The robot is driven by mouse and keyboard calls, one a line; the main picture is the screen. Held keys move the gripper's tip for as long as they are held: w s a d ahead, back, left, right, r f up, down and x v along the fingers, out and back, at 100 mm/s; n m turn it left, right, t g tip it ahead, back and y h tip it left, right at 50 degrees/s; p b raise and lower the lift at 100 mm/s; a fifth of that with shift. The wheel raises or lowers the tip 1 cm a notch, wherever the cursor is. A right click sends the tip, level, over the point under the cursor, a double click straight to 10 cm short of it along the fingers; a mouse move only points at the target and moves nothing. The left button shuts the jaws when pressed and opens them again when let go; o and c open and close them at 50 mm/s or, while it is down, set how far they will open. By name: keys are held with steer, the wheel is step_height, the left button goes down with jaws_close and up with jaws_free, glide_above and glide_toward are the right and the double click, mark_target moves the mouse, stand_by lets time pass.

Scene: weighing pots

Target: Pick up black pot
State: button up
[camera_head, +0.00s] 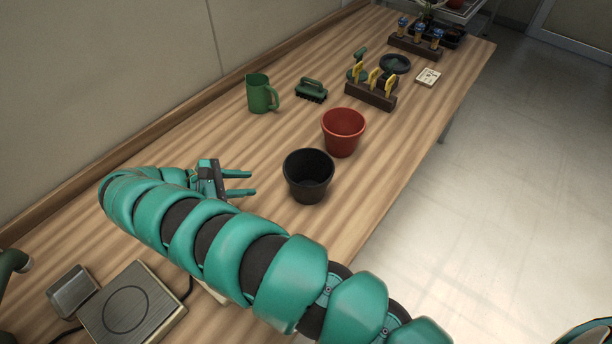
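The black pot (308,180) stands upright and looks empty on the wooden table, near the middle of the view. My gripper (248,183) is left of the pot, above the table, with its two teal fingers spread and pointing right toward it. The gripper is open with nothing between the fingers. A gap shows between the fingertips and the pot. My arm curves across the lower part of the view and hides some of the table.
A red pot (343,134) stands just behind the black pot. Farther back are a green mug (260,95), a brush (311,90) and a wooden tool rack (370,94). A scale (132,308) sits at the lower left. The table's right edge is near the pots.

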steer(key=s+d+r+g+h, duration=0.1)
steer(key=s+d+r, duration=0.1)
steer(key=p, duration=0.6)
glide_toward(309, 180)
steer(key=s+d, duration=0.2)
steer(key=d, duration=0.3)
steer(key=x, duration=0.1)
steer(key=p+x, duration=0.1)
steer(key=x, duration=0.1)
steer(key=p+x, duration=0.1)
steer(key=x, duration=0.1)
steer(key=shift+w+r, duration=0.1)
steer(key=shift+r, duration=0.25)
steer(key=shift+w+d+f+p, duration=0.1)
steer(key=shift+d+f+p, duration=0.15)
steer(key=shift+d+p, duration=0.1)
jaws_close()
